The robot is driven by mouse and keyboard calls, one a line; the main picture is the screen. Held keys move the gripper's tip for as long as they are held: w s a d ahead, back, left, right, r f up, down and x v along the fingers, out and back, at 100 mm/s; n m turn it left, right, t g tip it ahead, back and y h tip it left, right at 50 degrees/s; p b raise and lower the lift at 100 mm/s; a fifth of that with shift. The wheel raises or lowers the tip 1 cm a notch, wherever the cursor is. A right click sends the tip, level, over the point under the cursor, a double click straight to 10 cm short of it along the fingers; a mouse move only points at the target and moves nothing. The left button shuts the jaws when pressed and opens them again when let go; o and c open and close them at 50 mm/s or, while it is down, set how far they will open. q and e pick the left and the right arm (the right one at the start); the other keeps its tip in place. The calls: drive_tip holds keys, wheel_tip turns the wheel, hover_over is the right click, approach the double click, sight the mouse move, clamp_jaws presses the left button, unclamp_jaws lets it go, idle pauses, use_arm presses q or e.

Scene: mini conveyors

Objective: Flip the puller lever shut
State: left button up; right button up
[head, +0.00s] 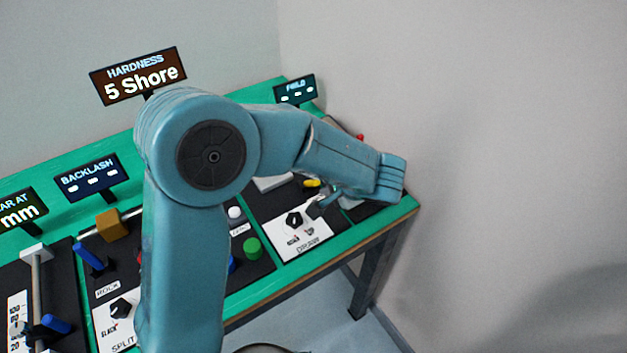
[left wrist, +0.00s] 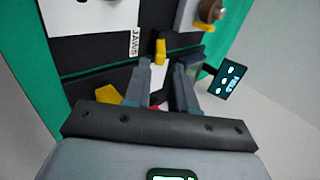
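My left gripper (head: 325,202) is over the right end of the green bench, largely hidden behind its own wrist in the head view. In the left wrist view its two fingers (left wrist: 161,75) stand apart with nothing between the tips. A small yellow piece (left wrist: 160,52) is just beyond the tips, near a "JAWS" label. It may be the yellow piece (head: 311,183) in the head view. Another yellow piece (left wrist: 108,95) and a red bit (left wrist: 155,103) show nearer the gripper. No readable label says puller, so I cannot tell which part is the puller lever.
A white panel with a black knob (head: 294,219) is left of the gripper. A green button (head: 252,248) and blue levers (head: 88,256) are further left. A wall closes the right side.

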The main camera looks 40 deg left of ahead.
sight(315, 185)
use_arm(q)
drive_tip(key=x, duration=0.6)
drive_tip(key=shift+w+a+f, duration=0.1)
drive_tip(key=shift+a+f, duration=0.15)
drive_tip(key=shift+f, duration=0.05)
clamp_jaws()
drive_tip(key=f+y+b, duration=0.1)
drive_tip(key=b, duration=0.3)
drive_tip(key=shift+d, duration=0.15)
drive_tip(key=shift+r+t+b, duration=0.15)
drive_tip(key=shift+t+b, duration=0.15)
drive_tip(key=shift+b, duration=0.3)
drive_tip(key=shift+r, duration=0.1)
